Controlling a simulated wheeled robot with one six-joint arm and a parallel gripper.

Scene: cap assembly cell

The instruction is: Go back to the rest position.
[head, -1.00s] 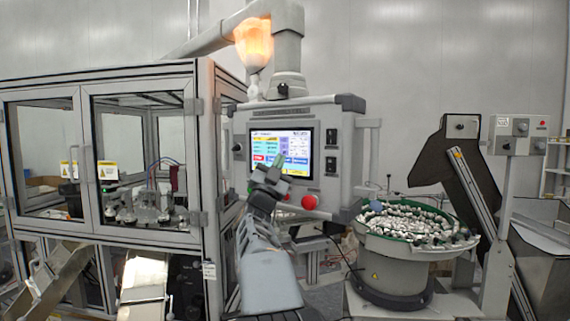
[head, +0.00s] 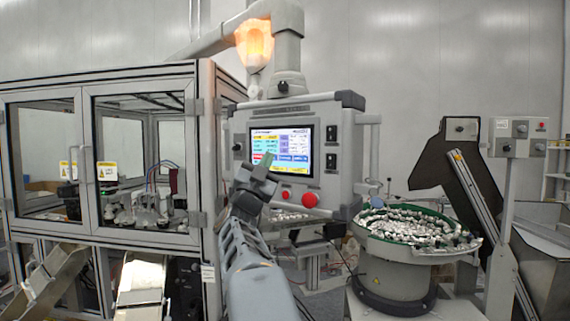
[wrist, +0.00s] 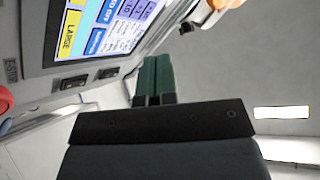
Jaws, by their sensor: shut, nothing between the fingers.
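My gripper (head: 266,163) is in front of the lower left part of the control panel's screen (head: 281,148) in the head view. In the wrist view its two green fingers (wrist: 153,78) are together with nothing between them. The panel screen (wrist: 105,25) shows at the upper left there, apart from the fingers in the picture. I cannot tell the exact gap between the fingertips and the panel.
A red button (head: 310,199) sits on the panel's lower edge. A glass-walled machine (head: 145,75) stands at the left. A bowl feeder (head: 395,275) full of small parts stands at the right. A lamp (head: 253,45) glows above the panel.

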